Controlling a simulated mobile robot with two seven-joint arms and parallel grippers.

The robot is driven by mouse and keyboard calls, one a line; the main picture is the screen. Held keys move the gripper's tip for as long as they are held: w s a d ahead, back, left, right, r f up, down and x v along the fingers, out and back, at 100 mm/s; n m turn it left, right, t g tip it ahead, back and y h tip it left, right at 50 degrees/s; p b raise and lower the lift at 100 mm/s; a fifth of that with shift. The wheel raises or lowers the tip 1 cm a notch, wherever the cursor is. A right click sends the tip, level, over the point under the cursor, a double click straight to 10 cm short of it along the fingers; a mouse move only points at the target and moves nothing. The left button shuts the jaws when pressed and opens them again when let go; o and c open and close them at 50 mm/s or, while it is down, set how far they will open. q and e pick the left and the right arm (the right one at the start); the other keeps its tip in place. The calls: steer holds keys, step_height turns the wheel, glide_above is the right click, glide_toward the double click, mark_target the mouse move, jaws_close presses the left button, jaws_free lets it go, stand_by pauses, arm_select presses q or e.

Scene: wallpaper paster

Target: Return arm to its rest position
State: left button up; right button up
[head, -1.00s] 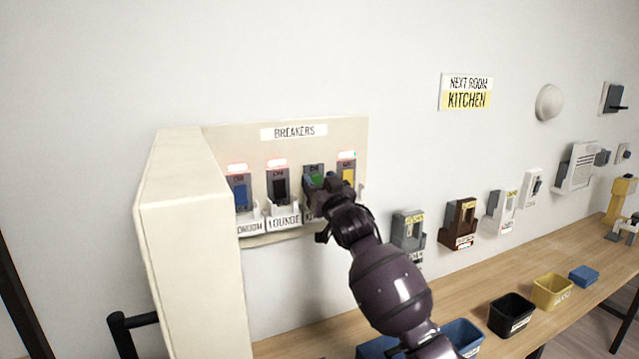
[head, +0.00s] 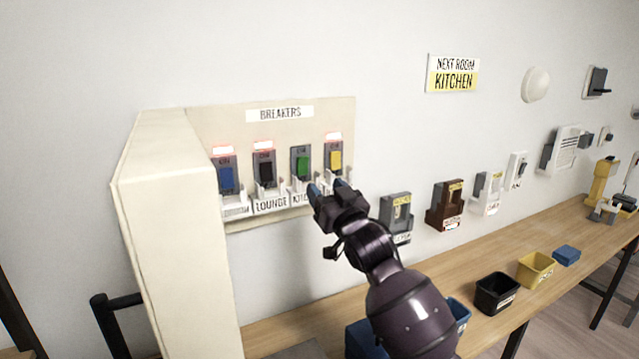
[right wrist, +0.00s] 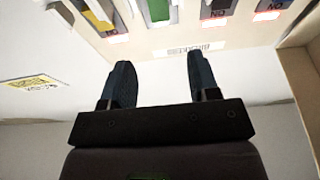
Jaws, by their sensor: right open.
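My right gripper (head: 326,190) is open and empty in front of the breaker panel (head: 215,122), just below and right of the green breaker (head: 300,165). In the right wrist view its two dark fingers (right wrist: 158,82) stand apart with nothing between them. The panel holds a blue breaker (head: 227,178), a black one (head: 265,170), the green one and a yellow one (head: 335,160). Red lights show above the blue, black and yellow breakers; none shows above the green one. The gripper hides part of the label under the green breaker. My left gripper is not in view.
A sign reading "Next room kitchen" (head: 453,74) hangs on the wall. Several wall-mounted devices, including a grey one (head: 397,212) and a brown one (head: 446,204), line the wall to the right. Below, a wooden bench (head: 440,275) carries a black bin (head: 496,293) and a yellow bin (head: 536,269).

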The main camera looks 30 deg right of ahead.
steer(key=shift+s, duration=0.25)
stand_by(0.3)
steer(key=s+a+f+g, duration=0.1)
steer(key=s+f+g, duration=0.3)
steer(key=s+f, duration=0.5)
steer(key=s+a+f+g, duration=0.2)
steer(key=s+f+g, duration=0.3)
steer(key=f, duration=0.7)
steer(key=s+a+f+g, duration=0.2)
steer(key=s+f+g, duration=0.1)
steer(key=s, duration=0.5)
steer(key=s+a+f+g, duration=0.1)
steer(key=s+f+g, duration=0.25)
steer(key=s, duration=0.45)
steer(key=s+a+f+g, duration=0.2)
steer(key=s+f+g, duration=0.15)
steer(key=s, duration=0.45)
steer(key=w+f+n+t+y, duration=0.1)
steer(key=w+f+t, duration=0.6)
steer(key=f+t, duration=0.2)
steer(key=shift+w+d+f+n, duration=0.25)
steer(key=shift+f+n, duration=0.05)
steer(key=shift+f, duration=0.45)
